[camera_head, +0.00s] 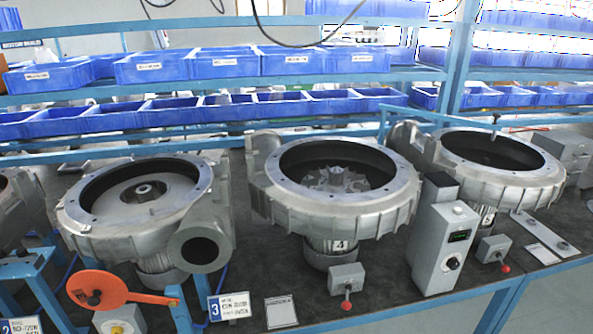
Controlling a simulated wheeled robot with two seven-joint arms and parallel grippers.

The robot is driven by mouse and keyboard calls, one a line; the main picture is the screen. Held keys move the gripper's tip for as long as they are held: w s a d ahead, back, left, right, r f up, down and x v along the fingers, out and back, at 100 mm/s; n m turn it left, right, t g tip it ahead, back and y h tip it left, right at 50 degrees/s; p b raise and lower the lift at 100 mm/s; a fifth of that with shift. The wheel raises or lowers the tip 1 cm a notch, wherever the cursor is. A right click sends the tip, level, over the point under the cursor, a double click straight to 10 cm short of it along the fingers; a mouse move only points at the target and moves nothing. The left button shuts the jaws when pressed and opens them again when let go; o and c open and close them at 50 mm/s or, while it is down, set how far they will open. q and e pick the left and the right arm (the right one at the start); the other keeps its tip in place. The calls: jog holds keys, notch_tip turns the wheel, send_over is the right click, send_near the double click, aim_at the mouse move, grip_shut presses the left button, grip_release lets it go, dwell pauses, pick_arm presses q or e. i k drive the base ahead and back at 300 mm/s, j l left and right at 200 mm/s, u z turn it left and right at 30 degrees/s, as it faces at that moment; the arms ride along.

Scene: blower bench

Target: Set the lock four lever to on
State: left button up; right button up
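The middle blower housing (330,182) is a round grey casting with an open top and a fan wheel inside. A tag with the number 4 (339,245) is on its base. In front of it stands a small grey box (346,274), which I take as lock four. Its short lever (346,304) has a red knob and points down toward the front of the bench. I cannot read any on or off mark on the box. Neither of my grippers shows in this view.
A similar box with a red-knobbed lever (505,267) stands at the right. A taller grey control box (440,240) stands between them. At left are blower three (140,240) and an orange arm (110,288). Blue bins (215,64) fill shelves behind.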

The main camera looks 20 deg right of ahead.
aim_at(346, 305)
jog(key=z, duration=1.2)
